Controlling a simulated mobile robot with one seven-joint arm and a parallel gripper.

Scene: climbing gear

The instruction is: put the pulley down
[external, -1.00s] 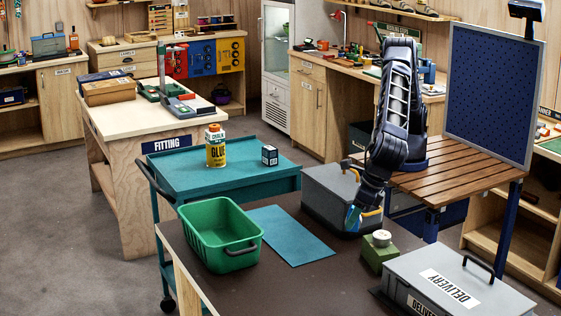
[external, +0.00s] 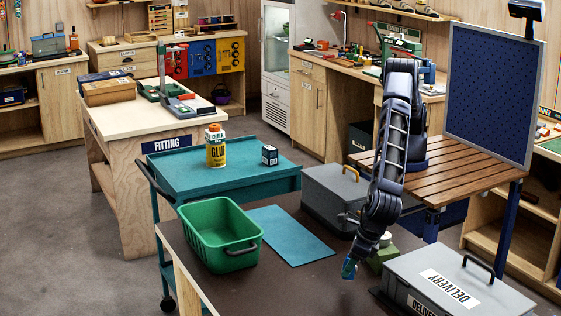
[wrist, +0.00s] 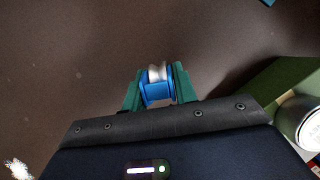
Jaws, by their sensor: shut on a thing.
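The pulley (wrist: 157,88) is blue with a pale wheel. In the wrist view it sits between the two green fingers of my gripper (wrist: 158,92), which is shut on it. In the external view my gripper (external: 349,268) points down over the dark brown table (external: 290,290), in front of the green block. Only a small bit of blue shows at the fingertips there. I cannot tell whether the pulley touches the table or hangs just above it.
A green block (wrist: 275,95) with a white round thing (wrist: 308,125) on it stands close at the right. The grey delivery box (external: 450,280) is further right. A teal mat (external: 290,236) and a green bin (external: 218,235) lie left. Brown table around the pulley is bare.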

